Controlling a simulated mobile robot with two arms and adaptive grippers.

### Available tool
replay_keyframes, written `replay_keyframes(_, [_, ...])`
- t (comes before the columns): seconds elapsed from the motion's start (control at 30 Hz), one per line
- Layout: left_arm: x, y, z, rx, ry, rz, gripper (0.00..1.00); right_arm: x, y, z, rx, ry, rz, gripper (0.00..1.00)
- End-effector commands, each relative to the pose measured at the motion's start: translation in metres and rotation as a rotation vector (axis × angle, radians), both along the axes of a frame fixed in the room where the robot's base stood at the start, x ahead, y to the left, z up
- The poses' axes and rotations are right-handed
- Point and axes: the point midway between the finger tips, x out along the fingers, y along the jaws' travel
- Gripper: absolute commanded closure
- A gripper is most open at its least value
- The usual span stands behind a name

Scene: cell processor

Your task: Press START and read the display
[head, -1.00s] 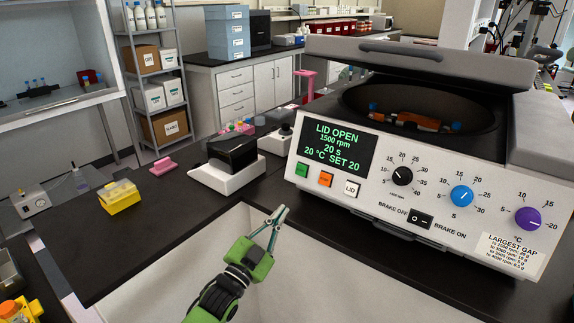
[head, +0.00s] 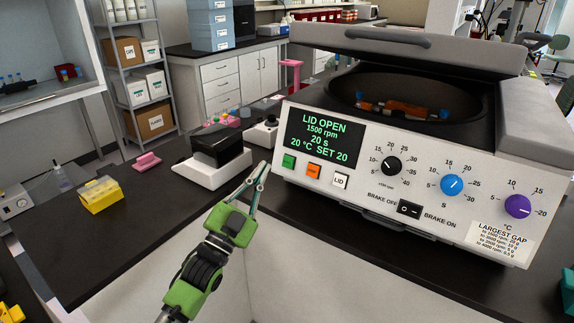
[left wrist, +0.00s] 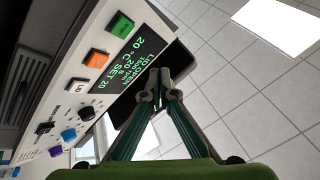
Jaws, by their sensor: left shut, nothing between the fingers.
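The centrifuge (head: 330,186) stands on the bench with its lid (head: 400,50) raised. Its display (head: 325,139) reads LID OPEN, 1500 rpm, 20 s, 20 °C SET 20. Below the display are a green button (head: 289,161), an orange button (head: 314,171) and a white LID button (head: 340,181). The green button carries no legible word. My left gripper (head: 260,168) is shut and empty, in front of and left of the green button, apart from it. In the left wrist view the green button (left wrist: 121,25) and display (left wrist: 128,71) show beyond the fingers. My right gripper is not in view.
A small black-topped device (head: 218,150) on a white base stands just left of my left fingers. A yellow tip box (head: 99,195) and a pink block (head: 147,161) lie further left. Knobs (head: 391,166) and a brake switch (head: 410,209) are on the panel's right.

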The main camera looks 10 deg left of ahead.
Motion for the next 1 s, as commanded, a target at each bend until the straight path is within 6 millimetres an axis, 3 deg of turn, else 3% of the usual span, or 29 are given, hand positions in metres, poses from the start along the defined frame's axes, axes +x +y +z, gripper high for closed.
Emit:
replay_keyframes(0.2, [0.029, -0.011, -0.015, -0.001, -0.001, 0.000, 1.00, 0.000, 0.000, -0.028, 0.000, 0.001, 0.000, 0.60])
replay_keyframes(0.5, [0.059, -0.022, -0.024, 0.000, 0.000, 0.000, 1.00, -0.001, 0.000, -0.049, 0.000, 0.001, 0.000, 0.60])
replay_keyframes(1.0, [0.066, -0.025, -0.024, 0.001, 0.001, -0.001, 1.00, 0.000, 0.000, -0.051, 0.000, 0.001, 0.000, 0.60])
